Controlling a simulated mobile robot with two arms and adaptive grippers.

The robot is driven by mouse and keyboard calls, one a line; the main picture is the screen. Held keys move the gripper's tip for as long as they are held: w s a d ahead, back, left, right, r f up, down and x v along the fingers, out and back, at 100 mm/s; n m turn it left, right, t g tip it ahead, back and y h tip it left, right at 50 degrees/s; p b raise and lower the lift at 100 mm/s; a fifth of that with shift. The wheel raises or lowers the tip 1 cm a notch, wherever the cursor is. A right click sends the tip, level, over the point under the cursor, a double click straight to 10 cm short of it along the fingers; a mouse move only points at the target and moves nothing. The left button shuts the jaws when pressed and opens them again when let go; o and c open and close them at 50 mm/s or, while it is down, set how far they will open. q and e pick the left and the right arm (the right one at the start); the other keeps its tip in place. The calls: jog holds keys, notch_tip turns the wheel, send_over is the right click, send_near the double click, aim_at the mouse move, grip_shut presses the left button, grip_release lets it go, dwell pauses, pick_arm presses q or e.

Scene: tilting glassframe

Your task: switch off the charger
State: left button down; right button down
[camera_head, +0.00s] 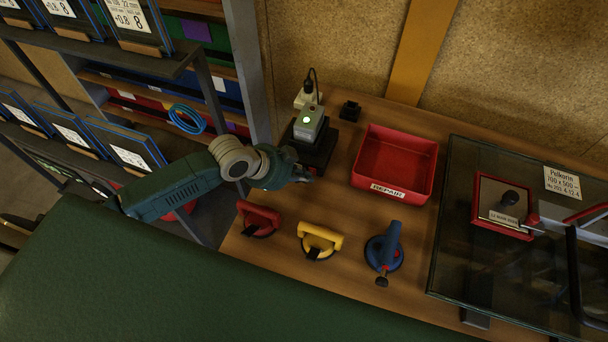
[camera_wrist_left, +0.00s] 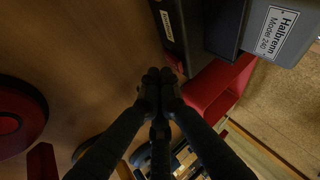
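The charger is a black base (camera_head: 318,152) with a grey-green unit (camera_head: 309,128) on it, near the back left of the bench. A pale green-white light glows on the unit's top. In the left wrist view the black base (camera_wrist_left: 178,35) and a grey block labelled "Halbrenn Model 240" (camera_wrist_left: 262,28) show at the top. My left gripper (camera_head: 308,174) is low in front of the base; in the wrist view its fingertips (camera_wrist_left: 160,75) are together and empty, close to the base's edge. I cannot tell if they touch. My right gripper is not in view.
A white socket block (camera_head: 304,99) with a black plug and cable stands behind the charger. A red "REPAIR" crate (camera_head: 395,165) is to its right. Red (camera_head: 259,219), yellow (camera_head: 319,241) and blue (camera_head: 385,249) suction lifters line the bench's front. A glass pane (camera_head: 455,240) lies right.

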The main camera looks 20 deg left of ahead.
pick_arm(q)
jog(key=shift+w+r, duration=0.35)
jog(key=shift+w, duration=0.2)
jog(key=shift+f, duration=0.15)
jog(key=shift+p, duration=0.3)
jog(key=shift+r+p, duration=0.75)
jog(key=shift+r, duration=0.05)
jog(key=shift+s, duration=0.1)
